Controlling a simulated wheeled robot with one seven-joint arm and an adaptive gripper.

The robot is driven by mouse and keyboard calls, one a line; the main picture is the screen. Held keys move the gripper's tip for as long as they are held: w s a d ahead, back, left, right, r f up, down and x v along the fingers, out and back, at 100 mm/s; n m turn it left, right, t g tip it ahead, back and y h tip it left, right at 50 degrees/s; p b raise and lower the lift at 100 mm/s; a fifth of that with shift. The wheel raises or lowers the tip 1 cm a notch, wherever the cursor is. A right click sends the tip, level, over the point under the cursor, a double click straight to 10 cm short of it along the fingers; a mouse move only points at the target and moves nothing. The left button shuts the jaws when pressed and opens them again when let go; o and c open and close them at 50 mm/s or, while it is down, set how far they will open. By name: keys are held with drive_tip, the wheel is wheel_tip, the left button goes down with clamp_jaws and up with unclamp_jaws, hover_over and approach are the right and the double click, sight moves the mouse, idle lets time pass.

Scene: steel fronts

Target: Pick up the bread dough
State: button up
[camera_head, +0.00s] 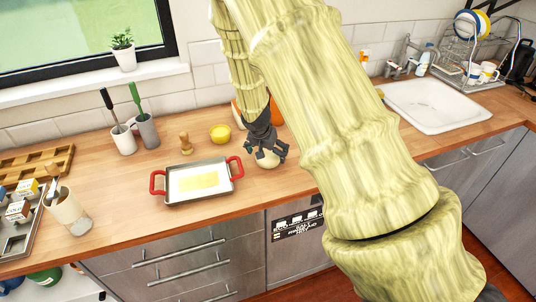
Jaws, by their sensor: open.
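A pale, rounded lump that looks like the bread dough (266,160) sits on the wooden counter, right of the red-handled tray. My gripper (269,150) is dark and points down at it. Its fingers are open and spread over and beside the lump, hiding part of it. I cannot tell whether the fingers touch it.
The baking tray (163,199) holds a yellow sheet on white paper. Near it stand a yellow bowl (220,133), a wooden item (185,144) and utensil cups (147,131). An orange object is partly hidden behind my arm. The sink (434,106) is at right. Front counter is clear.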

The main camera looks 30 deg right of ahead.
drive_tip(key=shift+w+d+f, duration=0.15)
drive_tip(key=shift+d+f, duration=0.05)
drive_tip(key=shift+f, duration=0.3)
drive_tip(key=c, duration=1.2)
drive_tip(key=shift+r, duration=0.1)
